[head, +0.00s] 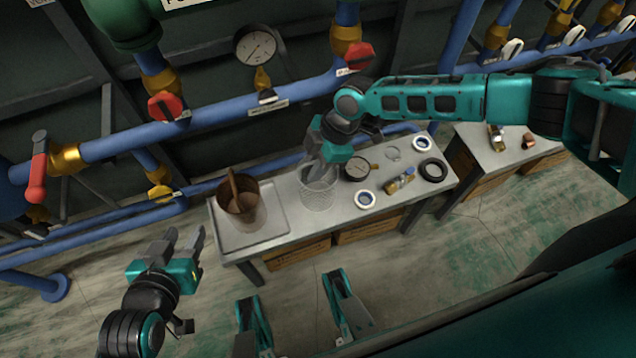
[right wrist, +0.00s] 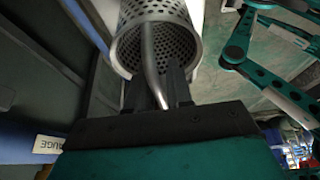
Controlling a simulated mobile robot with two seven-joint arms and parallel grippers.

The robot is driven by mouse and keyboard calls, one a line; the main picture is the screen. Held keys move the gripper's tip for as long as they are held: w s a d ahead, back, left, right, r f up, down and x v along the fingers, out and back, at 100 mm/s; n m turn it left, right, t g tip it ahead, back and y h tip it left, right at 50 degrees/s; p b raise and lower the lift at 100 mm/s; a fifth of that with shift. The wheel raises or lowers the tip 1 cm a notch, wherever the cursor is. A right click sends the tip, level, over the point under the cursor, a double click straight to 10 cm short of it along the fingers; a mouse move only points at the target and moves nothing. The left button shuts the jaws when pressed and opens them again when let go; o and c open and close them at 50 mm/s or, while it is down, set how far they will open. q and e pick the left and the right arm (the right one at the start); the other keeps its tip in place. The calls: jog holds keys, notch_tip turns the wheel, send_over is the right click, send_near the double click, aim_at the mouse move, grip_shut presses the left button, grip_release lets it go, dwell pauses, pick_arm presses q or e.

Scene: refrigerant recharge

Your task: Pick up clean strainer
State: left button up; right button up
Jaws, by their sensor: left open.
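My right gripper (head: 318,167) is directly above the strainer, pointing down. Its fingertips (right wrist: 156,75) lie either side of the handle; whether they press on it is unclear. My left gripper (head: 186,243) is open and empty, in front of the bench at the left.
A rusty brown bucket (head: 240,212) with a brown handle sticking up stands on a tray (head: 283,226) at the bench's left end. A gauge (head: 358,167), rings (head: 365,199) and small fittings (head: 399,182) lie to the right. Blue pipes (head: 230,109) run behind the bench.

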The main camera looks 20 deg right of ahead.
grip_shut()
jog(key=shift+r, duration=0.15)
dwell(0.4)
